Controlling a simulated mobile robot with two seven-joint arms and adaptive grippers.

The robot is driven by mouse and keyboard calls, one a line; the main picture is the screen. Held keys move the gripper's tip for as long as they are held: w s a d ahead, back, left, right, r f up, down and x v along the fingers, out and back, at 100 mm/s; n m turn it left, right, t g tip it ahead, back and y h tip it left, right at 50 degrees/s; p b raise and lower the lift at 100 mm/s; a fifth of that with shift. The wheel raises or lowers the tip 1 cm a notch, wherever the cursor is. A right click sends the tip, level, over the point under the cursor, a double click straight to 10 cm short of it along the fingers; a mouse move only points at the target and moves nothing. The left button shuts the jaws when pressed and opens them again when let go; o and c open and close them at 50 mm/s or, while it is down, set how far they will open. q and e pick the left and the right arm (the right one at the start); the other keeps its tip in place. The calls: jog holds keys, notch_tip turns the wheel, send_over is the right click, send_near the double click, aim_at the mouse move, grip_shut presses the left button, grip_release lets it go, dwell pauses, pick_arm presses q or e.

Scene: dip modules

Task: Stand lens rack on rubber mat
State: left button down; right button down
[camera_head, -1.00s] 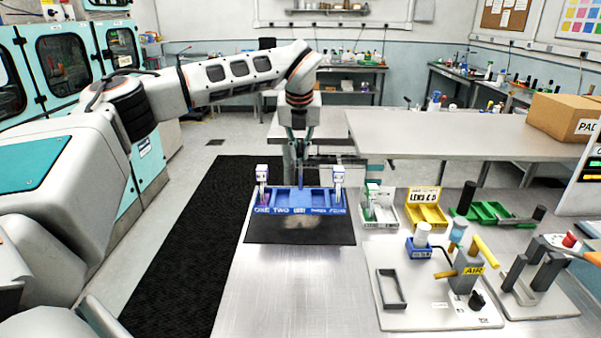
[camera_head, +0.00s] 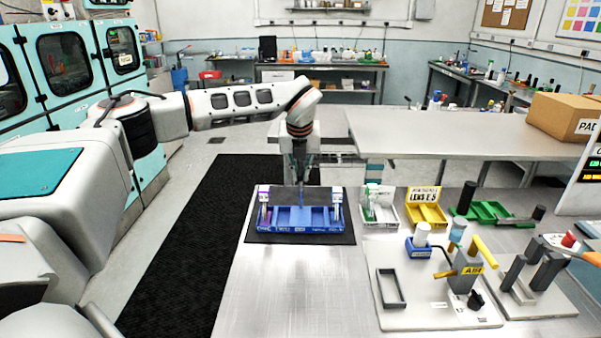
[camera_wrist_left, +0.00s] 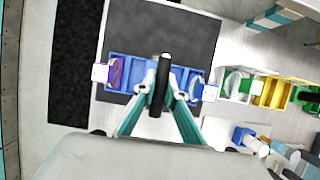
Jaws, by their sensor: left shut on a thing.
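The lens rack (camera_head: 325,225) is a blue tray with several compartments, a labelled front and a white-topped post near each end. It also shows in the left wrist view (camera_wrist_left: 123,69). It is level and over the black rubber mat (camera_head: 258,237), with bare mat in front of and behind it. It looks very low; I cannot tell if its base touches the mat. My left gripper (camera_head: 301,182) points down above the rack's middle. In the left wrist view its fingers (camera_wrist_left: 162,92) are shut around a dark upright bar at the rack's middle. My right gripper is not in view.
A white tray (camera_head: 384,219) and a yellow tray (camera_head: 430,217) stand right of the mat. Farther right are a green tray (camera_head: 490,212) and a grey fixture plate (camera_head: 400,318). The steel table (camera_head: 270,295) is clear in front of the mat.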

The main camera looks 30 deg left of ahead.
pick_arm(q)
jog(key=c, duration=2.1)
grip_release()
jog(key=shift+c, duration=0.2)
jog(key=shift+o, duration=0.3)
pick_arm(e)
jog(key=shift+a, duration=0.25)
